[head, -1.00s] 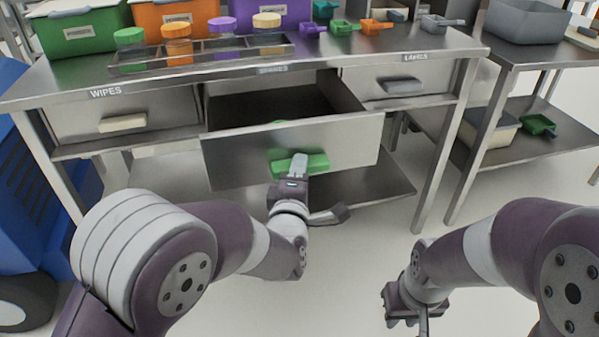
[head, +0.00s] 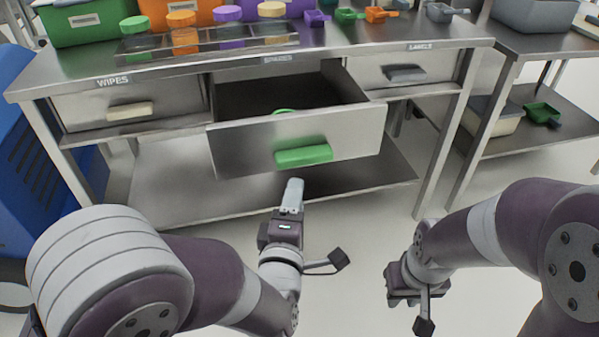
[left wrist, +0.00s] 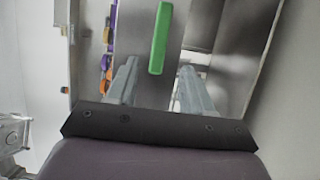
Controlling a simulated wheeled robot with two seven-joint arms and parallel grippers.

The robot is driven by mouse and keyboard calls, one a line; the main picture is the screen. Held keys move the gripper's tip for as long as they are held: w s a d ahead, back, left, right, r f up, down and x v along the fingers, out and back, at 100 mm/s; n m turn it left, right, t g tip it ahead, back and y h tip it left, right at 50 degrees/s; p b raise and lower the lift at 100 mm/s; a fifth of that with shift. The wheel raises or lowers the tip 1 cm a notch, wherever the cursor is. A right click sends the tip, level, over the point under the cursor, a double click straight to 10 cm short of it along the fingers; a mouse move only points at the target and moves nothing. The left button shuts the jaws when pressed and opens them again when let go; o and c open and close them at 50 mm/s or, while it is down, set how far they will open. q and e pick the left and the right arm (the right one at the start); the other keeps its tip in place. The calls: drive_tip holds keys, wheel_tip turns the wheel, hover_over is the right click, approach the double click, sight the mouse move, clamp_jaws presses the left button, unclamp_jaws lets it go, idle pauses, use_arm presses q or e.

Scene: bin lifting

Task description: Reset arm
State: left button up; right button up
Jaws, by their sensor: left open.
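My left gripper (head: 292,196) is in front of the open middle drawer (head: 240,152), apart from its green handle (head: 303,154). In the left wrist view its two fingers (left wrist: 157,85) are spread with nothing between them, and the green handle (left wrist: 160,38) shows beyond the fingertips. The drawer is pulled out, and a bit of something green shows inside. My right gripper (head: 405,295) hangs at the lower right, clear of the table; its fingers are too hidden to tell their state.
The metal table (head: 330,42) carries coloured bins, lidded jars (head: 184,35) and several small scoops. The wipes drawer (head: 128,108) and labels drawer (head: 405,75) are closed. A side table (head: 545,45) stands at right, a blue object (head: 40,160) at left. The floor ahead is clear.

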use_arm(q)
drive_tip(key=shift+s+a, duration=0.1)
drive_tip(key=shift+s, duration=0.65)
drive_tip(key=s+d+f+m+g+h, duration=0.1)
drive_tip(key=s+f+m+g, duration=0.6)
drive_tip(key=f+m+g, duration=0.55)
drive_tip(key=s+a+m+g+y, duration=0.3)
drive_tip(key=a+m+g, duration=0.15)
drive_tip(key=a, duration=1.25)
wheel_tip(320, 180, up, 37)
drive_tip(key=p, duration=3.6)
drive_tip(key=shift+a+t, duration=0.2)
drive_tip(key=shift+t, duration=0.1)
